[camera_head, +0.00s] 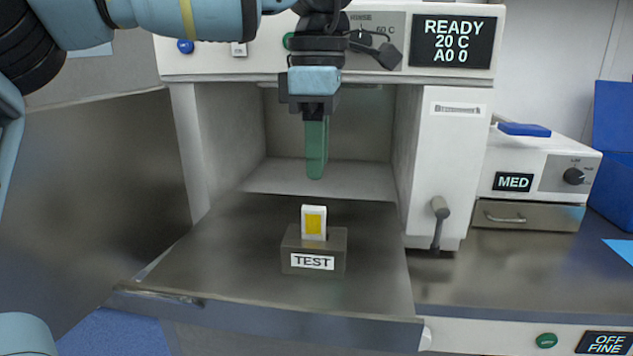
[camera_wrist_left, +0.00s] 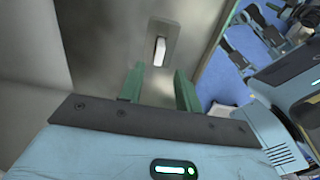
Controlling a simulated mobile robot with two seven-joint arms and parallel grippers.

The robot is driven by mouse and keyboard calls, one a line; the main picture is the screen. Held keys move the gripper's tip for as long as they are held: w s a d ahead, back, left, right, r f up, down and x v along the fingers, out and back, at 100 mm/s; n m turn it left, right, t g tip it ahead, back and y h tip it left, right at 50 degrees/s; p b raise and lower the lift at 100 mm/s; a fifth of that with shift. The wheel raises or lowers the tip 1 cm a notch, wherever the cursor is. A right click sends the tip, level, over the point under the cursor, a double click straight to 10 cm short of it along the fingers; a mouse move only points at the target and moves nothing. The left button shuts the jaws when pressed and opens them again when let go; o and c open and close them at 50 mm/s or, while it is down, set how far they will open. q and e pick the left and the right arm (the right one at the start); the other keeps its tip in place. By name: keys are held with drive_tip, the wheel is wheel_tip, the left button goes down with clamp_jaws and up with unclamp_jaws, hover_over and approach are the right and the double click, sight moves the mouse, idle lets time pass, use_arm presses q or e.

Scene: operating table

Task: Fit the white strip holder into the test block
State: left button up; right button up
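The white strip holder (camera_head: 314,210) with a yellow patch stands upright at the top of the grey test block (camera_head: 289,260), labelled TEST. Its lower end is hidden by the block, and I cannot tell how deep it sits. The block rests on the lowered metal door. My left gripper (camera_head: 316,176) hangs above the holder, pointing down, clear of it. In the left wrist view the green fingers (camera_wrist_left: 158,86) are apart with nothing between them. The holder (camera_wrist_left: 159,51) and block (camera_wrist_left: 152,30) show beyond the fingertips there. My right gripper is not in view.
The open chamber (camera_head: 330,125) of the white machine is behind the block, with walls on both sides. A lever handle (camera_head: 438,222) sticks out at right. A MED unit (camera_head: 535,182) stands on the right counter. The door surface around the block is clear.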

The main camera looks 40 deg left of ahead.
use_arm(q)
drive_tip(key=shift+r, duration=1.85)
